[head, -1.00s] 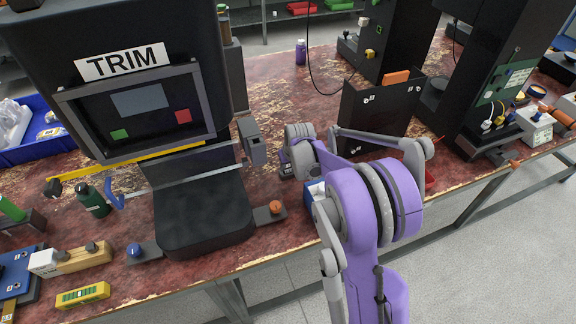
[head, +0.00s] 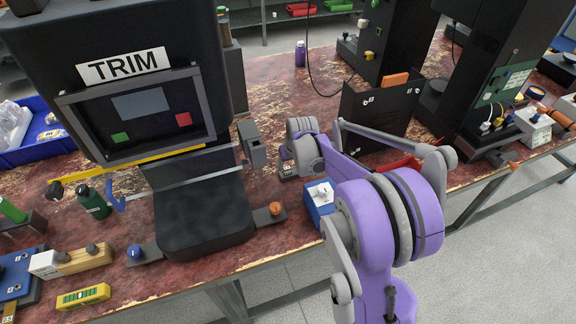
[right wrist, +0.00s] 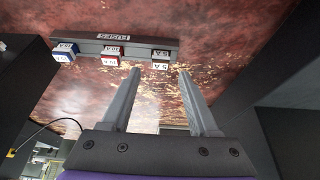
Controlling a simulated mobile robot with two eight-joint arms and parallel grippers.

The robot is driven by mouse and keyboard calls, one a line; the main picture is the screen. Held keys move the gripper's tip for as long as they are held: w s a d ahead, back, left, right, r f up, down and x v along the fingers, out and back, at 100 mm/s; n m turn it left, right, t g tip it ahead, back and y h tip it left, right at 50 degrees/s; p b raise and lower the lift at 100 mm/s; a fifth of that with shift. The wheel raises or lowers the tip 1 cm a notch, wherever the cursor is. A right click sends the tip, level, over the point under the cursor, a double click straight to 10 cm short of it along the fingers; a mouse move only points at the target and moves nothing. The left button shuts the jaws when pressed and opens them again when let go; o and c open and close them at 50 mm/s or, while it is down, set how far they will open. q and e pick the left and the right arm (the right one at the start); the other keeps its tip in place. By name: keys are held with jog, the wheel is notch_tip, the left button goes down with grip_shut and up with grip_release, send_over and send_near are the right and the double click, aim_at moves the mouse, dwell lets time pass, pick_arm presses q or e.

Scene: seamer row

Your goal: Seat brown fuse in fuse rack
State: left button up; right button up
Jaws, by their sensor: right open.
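The dark fuse rack (right wrist: 92,47), with an upside-down FUSES label, lies on the worn red bench in the right wrist view. A dark piece marked 5 A (right wrist: 160,53) is at its right end, with a second white 5 A label just below. I cannot tell clearly whether this is the brown fuse; its colour is too dark to read. My right gripper (right wrist: 159,74) is open, its two fingertips on either side of the 5 A labels and seemingly apart from them. In the head view the right wrist (head: 303,145) hides most of that area. My left gripper is not in view.
A blue fuse (right wrist: 64,54) and a red fuse (right wrist: 111,56) stand along the rack to the left. The TRIM machine (head: 140,110) stands left of my arm. A blue box (head: 318,206) with a white top lies beside it; a black panel (head: 378,115) stands behind.

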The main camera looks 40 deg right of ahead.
jog(key=d+v, duration=0.1)
jog(key=v, duration=0.6)
jog(key=shift+s+a+r+p, duration=0.2)
jog(key=shift+a+r+p, duration=0.15)
jog(key=shift+a, duration=0.2)
jog(key=shift+f, duration=0.1)
